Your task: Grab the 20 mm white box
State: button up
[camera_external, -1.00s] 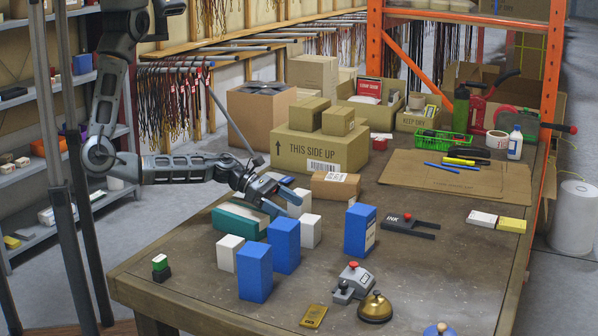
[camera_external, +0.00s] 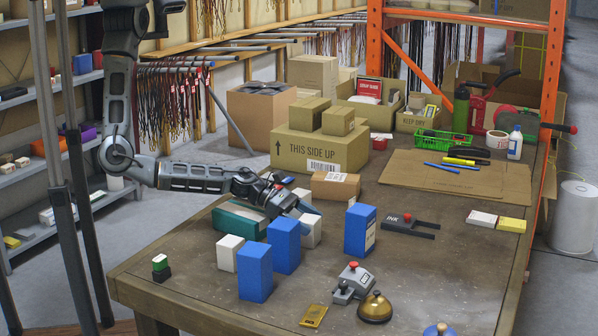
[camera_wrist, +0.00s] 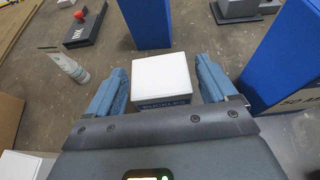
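Several small white boxes stand on the table among blue boxes. One white box (camera_external: 312,232) stands just below my gripper (camera_external: 303,211). In the wrist view this white box (camera_wrist: 160,75) sits between the two blue-grey fingers of my gripper (camera_wrist: 161,78), with gaps on both sides; dark print shows on its lower face. My gripper is open and holds nothing. Another white box (camera_external: 228,254) stands to the left, and one (camera_external: 302,194) shows partly behind my gripper. No 20 mm marking is readable.
Blue boxes (camera_external: 255,272), (camera_external: 286,244) and (camera_external: 360,230) stand close around the white boxes. A teal box (camera_external: 236,222) lies left of my gripper, and a brown carton (camera_external: 335,187) stands behind. An ink pad (camera_external: 404,222) lies to the right.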

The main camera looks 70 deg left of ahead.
jog(key=c, duration=1)
